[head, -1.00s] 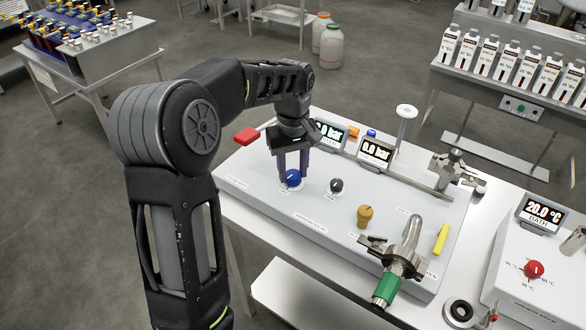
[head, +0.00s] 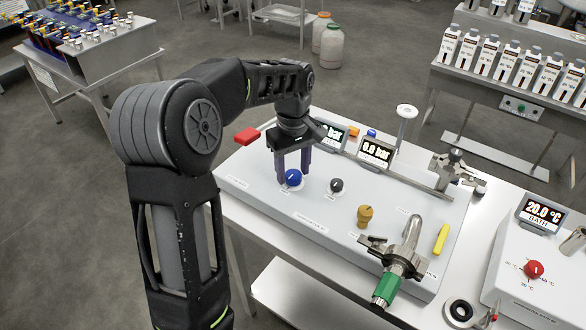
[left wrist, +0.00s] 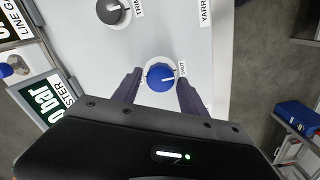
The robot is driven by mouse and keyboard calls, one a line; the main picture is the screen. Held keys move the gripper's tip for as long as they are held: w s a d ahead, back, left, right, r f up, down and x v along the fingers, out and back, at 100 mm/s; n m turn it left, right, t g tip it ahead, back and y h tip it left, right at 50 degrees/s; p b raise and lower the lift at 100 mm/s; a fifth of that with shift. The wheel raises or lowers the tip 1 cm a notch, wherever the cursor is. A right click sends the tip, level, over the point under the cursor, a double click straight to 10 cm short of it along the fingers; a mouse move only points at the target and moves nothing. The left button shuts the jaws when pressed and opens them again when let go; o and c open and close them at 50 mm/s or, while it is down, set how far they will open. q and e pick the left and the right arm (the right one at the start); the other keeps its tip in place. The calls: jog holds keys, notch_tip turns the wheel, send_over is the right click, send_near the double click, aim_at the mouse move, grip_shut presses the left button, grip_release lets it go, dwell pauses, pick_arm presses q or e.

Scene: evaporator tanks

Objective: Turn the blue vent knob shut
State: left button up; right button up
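The blue vent knob (head: 293,178) sits on the left part of the pale sloping panel (head: 262,193). In the left wrist view the blue knob (left wrist: 160,77) shows a white pointer line toward the right, near a label that reads SHUT. My left gripper (head: 293,178) points down over the knob, one finger on each side. In the left wrist view the left gripper's fingers (left wrist: 159,88) stand apart, with pale gaps between them and the knob. It is open around the knob. My right gripper is in no view.
A dark grey knob (head: 336,186) is just right of the blue one. Farther right are a tan knob (head: 365,215), a yellow handle (head: 441,239) and a green-ended valve (head: 386,290). A red lever (head: 247,136) and pressure displays (head: 375,151) stand behind.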

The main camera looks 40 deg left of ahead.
aim_at(293, 174)
pick_arm(q)
jog(key=shift+o, duration=0.8)
jog(key=shift+r, duration=0.1)
notch_tip(293, 174, up, 8)
jog(key=shift+f+b, duration=0.2)
jog(key=shift+b, duration=0.2)
jog(key=shift+s, duration=0.1)
